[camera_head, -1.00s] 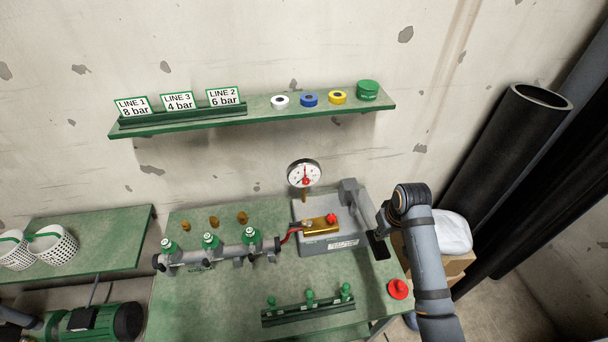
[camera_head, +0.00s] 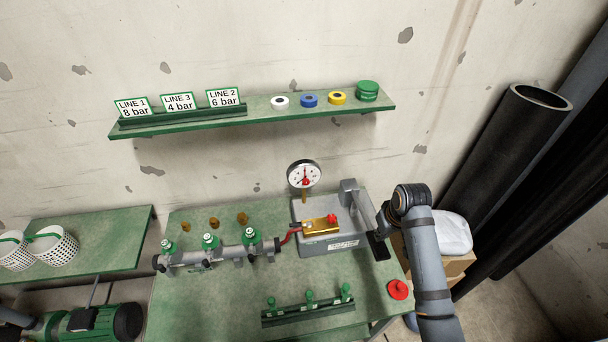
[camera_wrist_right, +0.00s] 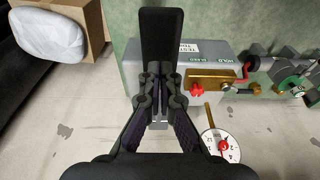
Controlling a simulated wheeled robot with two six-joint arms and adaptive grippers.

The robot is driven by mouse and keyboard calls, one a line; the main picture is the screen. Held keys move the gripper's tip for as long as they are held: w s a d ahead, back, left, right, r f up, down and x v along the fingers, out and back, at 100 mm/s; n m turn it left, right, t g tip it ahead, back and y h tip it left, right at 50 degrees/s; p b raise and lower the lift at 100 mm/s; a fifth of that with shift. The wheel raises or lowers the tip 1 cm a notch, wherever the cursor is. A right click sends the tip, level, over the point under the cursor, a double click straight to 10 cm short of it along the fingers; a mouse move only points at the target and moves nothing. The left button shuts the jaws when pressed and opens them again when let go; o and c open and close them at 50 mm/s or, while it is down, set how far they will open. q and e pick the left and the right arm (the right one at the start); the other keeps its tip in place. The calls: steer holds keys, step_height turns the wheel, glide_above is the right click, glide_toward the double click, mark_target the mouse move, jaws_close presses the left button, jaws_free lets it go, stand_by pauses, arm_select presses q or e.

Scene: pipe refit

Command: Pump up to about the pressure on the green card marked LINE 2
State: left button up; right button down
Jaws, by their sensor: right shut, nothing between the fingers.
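The green-edged LINE 2 card (camera_head: 224,97) reads 6 bar and stands at the right of the card row on the shelf. The grey test pump (camera_head: 320,242) sits on the bench with a brass block (camera_head: 315,228) and red knob (camera_head: 332,219). Its round gauge (camera_head: 304,174) has a red needle pointing roughly upward; its numbers are too small to read. The gauge also shows in the right wrist view (camera_wrist_right: 220,147). My right gripper (camera_wrist_right: 160,78) is shut and empty at the black lever grip (camera_wrist_right: 161,38); contact is unclear. My left gripper is out of view.
A pipe manifold (camera_head: 220,254) with green-topped valves joins the pump by a red hose. A green rack (camera_head: 308,310) and a red cap (camera_head: 398,289) lie at the front. The LINE 1 and LINE 3 cards and several tape rolls occupy the shelf (camera_head: 260,109).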

mark_target(378, 243)
steer(key=shift+f+b, duration=1.5)
steer(key=shift+f, duration=2.9)
step_height(378, 243, up, 4)
steer(key=p, duration=0.4)
steer(key=shift+r+p, duration=0.15)
steer(key=shift+p, duration=0.25)
steer(key=shift+r+b, duration=0.5)
steer(key=shift+r, duration=1.8)
step_height(378, 243, down, 5)
steer(key=shift+f+p, duration=0.2)
steer(key=shift+p, duration=0.1)
steer(key=shift+r, duration=0.25)
steer(key=shift+r+b, duration=0.3)
steer(key=shift+r, duration=2.1)
